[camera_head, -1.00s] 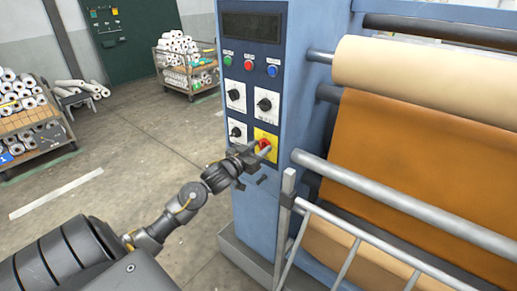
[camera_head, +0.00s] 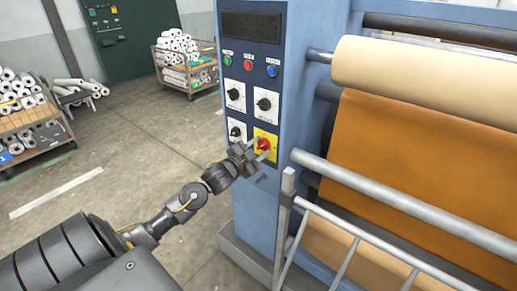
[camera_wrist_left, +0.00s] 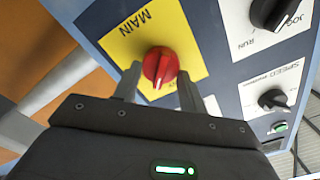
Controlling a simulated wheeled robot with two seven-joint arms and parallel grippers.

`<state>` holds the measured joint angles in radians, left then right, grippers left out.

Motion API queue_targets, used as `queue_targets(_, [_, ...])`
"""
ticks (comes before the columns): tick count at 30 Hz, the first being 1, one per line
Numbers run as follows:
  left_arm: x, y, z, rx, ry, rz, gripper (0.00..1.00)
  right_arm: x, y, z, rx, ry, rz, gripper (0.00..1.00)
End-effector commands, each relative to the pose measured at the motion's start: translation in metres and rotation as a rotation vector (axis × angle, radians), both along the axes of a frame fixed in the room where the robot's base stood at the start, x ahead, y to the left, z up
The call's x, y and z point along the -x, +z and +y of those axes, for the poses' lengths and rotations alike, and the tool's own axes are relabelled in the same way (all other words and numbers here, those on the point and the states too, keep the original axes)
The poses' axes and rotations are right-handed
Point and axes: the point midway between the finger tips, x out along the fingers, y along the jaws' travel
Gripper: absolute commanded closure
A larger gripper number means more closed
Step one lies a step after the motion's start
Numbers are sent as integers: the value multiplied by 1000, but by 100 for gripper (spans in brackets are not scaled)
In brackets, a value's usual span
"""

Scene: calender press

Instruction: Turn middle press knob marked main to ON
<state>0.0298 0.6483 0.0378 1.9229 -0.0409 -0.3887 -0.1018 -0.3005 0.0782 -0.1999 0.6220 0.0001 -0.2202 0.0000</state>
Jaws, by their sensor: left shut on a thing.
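The red main knob (camera_head: 263,144) sits on a yellow plate (camera_head: 273,133) low on the press's control panel. In the left wrist view the knob (camera_wrist_left: 160,67) is close, and its yellow plate (camera_wrist_left: 117,45) reads MAIN. My left gripper (camera_head: 263,149) is at the knob, with one finger on either side of it. The fingers also flank the knob in the left wrist view (camera_wrist_left: 160,85). The gripper is shut on the knob. The ON and OFF marks cannot be read. My right gripper is not in view.
Other black knobs (camera_head: 264,104) and a row of coloured buttons (camera_head: 249,66) sit above on the panel. A metal guard rail (camera_head: 350,255) and the rollers with brown sheet (camera_head: 420,150) are to the right. Carts of rolls (camera_head: 188,62) stand behind on open floor.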

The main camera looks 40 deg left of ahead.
Motion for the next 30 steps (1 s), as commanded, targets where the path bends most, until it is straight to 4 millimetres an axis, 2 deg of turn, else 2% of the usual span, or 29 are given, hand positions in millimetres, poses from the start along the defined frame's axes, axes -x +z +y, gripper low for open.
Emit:
queue_targets(12, [0,-3,-2,-394,-3,10,81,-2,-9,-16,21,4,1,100])
queue_targets(18, [0,-4,-2,-562,-3,12,81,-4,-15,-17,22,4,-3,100])
queue_targets(30, [0,-5,-2,-776,-3,19,81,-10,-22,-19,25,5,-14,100])
